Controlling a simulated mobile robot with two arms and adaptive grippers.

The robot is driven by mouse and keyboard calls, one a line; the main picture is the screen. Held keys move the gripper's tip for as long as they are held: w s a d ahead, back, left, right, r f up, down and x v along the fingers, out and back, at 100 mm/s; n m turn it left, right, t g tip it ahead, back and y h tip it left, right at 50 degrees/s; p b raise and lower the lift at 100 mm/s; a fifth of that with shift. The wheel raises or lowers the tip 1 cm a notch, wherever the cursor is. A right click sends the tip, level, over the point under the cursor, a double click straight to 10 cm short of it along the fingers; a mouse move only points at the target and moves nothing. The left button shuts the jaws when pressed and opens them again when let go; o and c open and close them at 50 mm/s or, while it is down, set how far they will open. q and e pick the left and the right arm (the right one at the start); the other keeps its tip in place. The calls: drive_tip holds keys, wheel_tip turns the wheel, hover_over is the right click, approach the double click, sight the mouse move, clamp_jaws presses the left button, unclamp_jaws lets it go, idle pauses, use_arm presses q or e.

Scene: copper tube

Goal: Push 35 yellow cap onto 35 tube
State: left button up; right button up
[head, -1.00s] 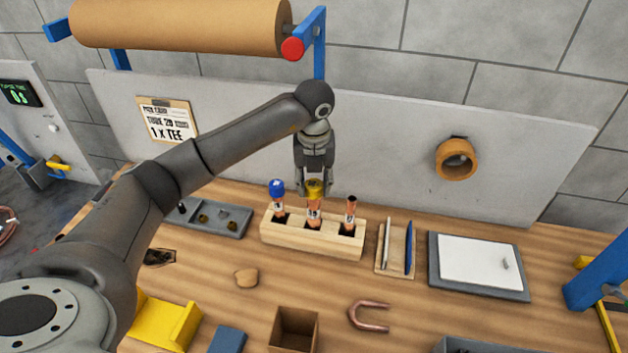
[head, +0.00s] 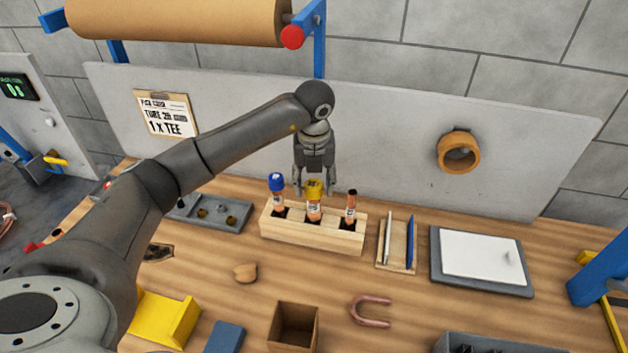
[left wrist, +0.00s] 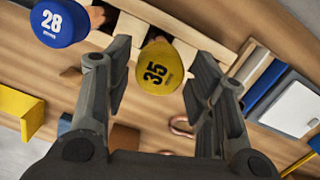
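The yellow cap marked 35 (head: 314,188) sits on top of the copper 35 tube (head: 314,209), which stands upright in the middle hole of the wooden rack (head: 290,236). The cap also shows in the left wrist view (left wrist: 159,68). My left gripper (head: 314,190) is open above and around the cap, with a finger on each side; in the left wrist view (left wrist: 158,90) there are gaps between the fingers and the cap. Whether the cap is fully seated I cannot tell. My right gripper is not in view.
In the rack, a tube with a blue cap marked 28 (head: 276,182) stands at left and an uncapped tube (head: 351,206) at right. A grey tray (head: 235,218) lies left of the rack. A small holder (head: 396,245) and a whiteboard panel (head: 481,258) lie right.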

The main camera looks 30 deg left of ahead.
sight(314, 189)
use_arm(q)
drive_tip(key=shift+o, duration=0.7)
wheel_tip(314, 189, up, 12)
drive_tip(key=s, duration=0.1)
drive_tip(key=shift+s+d, duration=0.15)
drive_tip(key=shift+d, duration=0.2)
drive_tip(key=shift+f, duration=0.1)
